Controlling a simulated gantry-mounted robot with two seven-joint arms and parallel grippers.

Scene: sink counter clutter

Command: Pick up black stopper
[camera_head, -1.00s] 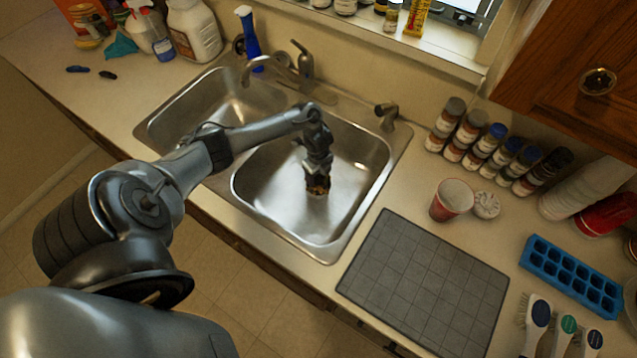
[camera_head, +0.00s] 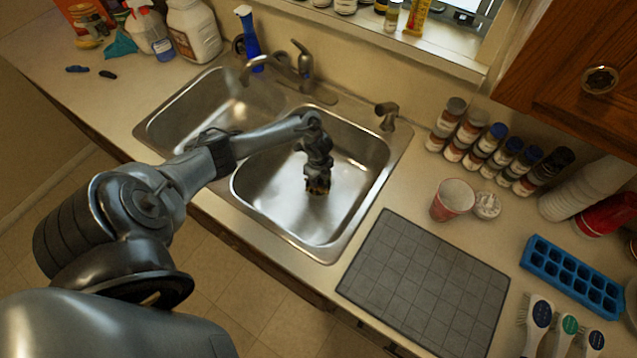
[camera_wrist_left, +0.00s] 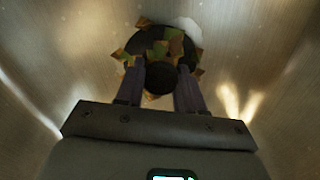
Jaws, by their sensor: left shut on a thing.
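The black stopper (camera_wrist_left: 158,78) shows in the left wrist view as a dark round disc with a knob, with small green, orange and brown scraps on and around it. My left gripper (camera_wrist_left: 160,85) is shut on its knob, one finger on each side. In the head view my left gripper (camera_head: 317,188) points down into the right basin of the steel sink (camera_head: 350,205), low near the bottom. There the stopper is mostly hidden by the gripper, with only bits of colour at the tips. I cannot tell whether it touches the basin floor. My right gripper is not in view.
The basin walls surround the gripper. The faucet (camera_head: 285,68) stands behind the sink. To the right are a grey mat (camera_head: 425,285), a red cup (camera_head: 453,200), several spice jars (camera_head: 490,145) and a blue ice tray (camera_head: 570,277). A blue bottle (camera_head: 247,38) stands behind the left basin.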

